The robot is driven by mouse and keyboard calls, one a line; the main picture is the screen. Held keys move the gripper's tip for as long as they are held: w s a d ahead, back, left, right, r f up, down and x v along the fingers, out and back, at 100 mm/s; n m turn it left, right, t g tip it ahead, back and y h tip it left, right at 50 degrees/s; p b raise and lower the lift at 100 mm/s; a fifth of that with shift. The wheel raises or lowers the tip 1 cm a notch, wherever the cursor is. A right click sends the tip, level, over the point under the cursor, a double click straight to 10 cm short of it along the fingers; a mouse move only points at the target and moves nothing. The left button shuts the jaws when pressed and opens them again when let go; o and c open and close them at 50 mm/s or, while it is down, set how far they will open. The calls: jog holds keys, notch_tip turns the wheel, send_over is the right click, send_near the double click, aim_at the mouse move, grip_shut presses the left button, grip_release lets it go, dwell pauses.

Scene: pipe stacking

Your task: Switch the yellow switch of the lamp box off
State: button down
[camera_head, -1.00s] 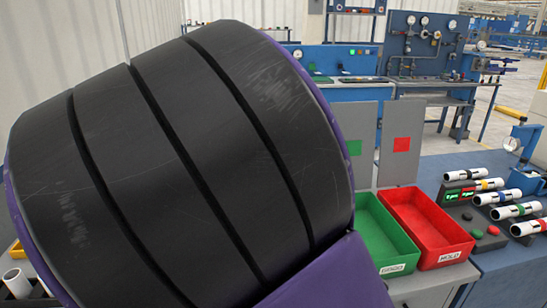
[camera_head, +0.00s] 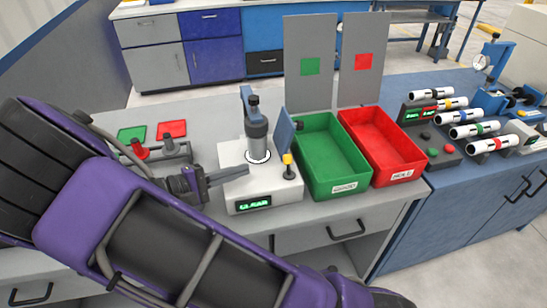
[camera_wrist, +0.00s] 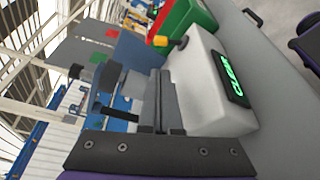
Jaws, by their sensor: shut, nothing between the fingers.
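The lamp box is a white box (camera_head: 235,195) on the grey table, with a lit green display (camera_head: 254,204) on its front. The yellow switch (camera_head: 287,160) is a yellow-tipped lever on a dark stem at the box's right front. It appears upright. In the wrist view, the switch (camera_wrist: 161,41) is beyond the fingertips, at the far end of the white box (camera_wrist: 200,90). My gripper (camera_head: 246,170) is shut and empty, at the left part of the box and apart from the switch. Whether its tips touch the box is unclear.
A dark grey cylinder (camera_head: 257,138) stands on the box behind the fingers, with a blue plate (camera_head: 284,132) beside it. A green bin (camera_head: 335,192) and a red bin (camera_head: 395,178) stand to the right. Red and grey parts (camera_head: 140,152) stand left of my gripper.

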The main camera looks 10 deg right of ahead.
aim_at(274, 171)
jog(key=x, duration=1)
jog(key=shift+w+b, duration=0.1)
jog(key=shift+b, duration=0.3)
jog(key=shift+s+r, duration=0.2)
jog(key=shift+s, duration=0.05)
dwell(0.5)
